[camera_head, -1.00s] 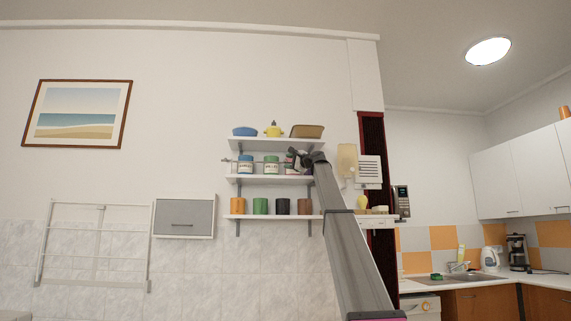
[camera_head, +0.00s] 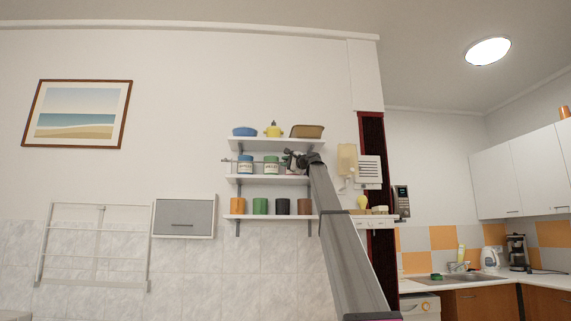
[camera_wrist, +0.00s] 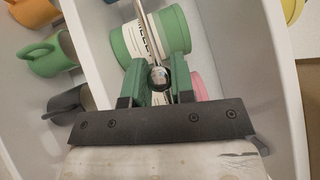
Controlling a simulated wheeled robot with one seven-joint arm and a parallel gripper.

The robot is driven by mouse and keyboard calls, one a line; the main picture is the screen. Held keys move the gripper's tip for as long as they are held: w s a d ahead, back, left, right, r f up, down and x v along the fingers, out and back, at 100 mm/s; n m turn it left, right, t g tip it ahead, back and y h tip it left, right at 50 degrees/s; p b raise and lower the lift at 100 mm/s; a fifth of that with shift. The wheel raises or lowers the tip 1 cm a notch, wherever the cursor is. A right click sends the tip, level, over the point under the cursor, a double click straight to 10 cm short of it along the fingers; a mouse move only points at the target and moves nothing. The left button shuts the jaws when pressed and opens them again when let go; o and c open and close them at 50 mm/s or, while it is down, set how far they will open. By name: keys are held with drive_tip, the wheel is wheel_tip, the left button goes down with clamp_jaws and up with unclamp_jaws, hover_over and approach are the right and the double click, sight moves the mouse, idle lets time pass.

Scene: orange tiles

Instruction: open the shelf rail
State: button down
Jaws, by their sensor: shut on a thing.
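The shelf rail (camera_head: 231,161) is a thin metal rod along the front of the middle shelf (camera_head: 266,179), before the canisters. My gripper (camera_head: 290,159) is at the rail's right part in the head view. In the wrist view my gripper (camera_wrist: 158,80) has its green fingers closed on the rail (camera_wrist: 147,25), whose rounded metal knob shows between them. A green canister (camera_wrist: 165,33) with a white label lies just behind the rail. The exact finger contact is partly hidden.
The middle shelf also holds a blue canister (camera_head: 245,166) and another item beside my gripper. The upper shelf (camera_head: 262,145) carries dishes, the lower shelf (camera_head: 266,216) several mugs. A soap dispenser (camera_head: 347,158) hangs to the right. A grey cabinet (camera_head: 184,217) hangs lower left.

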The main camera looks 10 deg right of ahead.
drive_tip(key=s+f+n+g+y, duration=0.1)
drive_tip(key=f+n+g+y, duration=0.3)
drive_tip(key=n, duration=1)
drive_tip(key=s+f+n+g+y, duration=0.2)
drive_tip(key=f+n+g+y, duration=0.2)
drive_tip(key=n+g+y, duration=0.5)
drive_tip(key=shift+n+g, duration=2.2)
drive_tip(key=shift+n, duration=0.8)
drive_tip(key=c, duration=1)
unclamp_jaws()
drive_tip(key=shift+o, duration=0.2)
drive_tip(key=shift+s, duration=0.1)
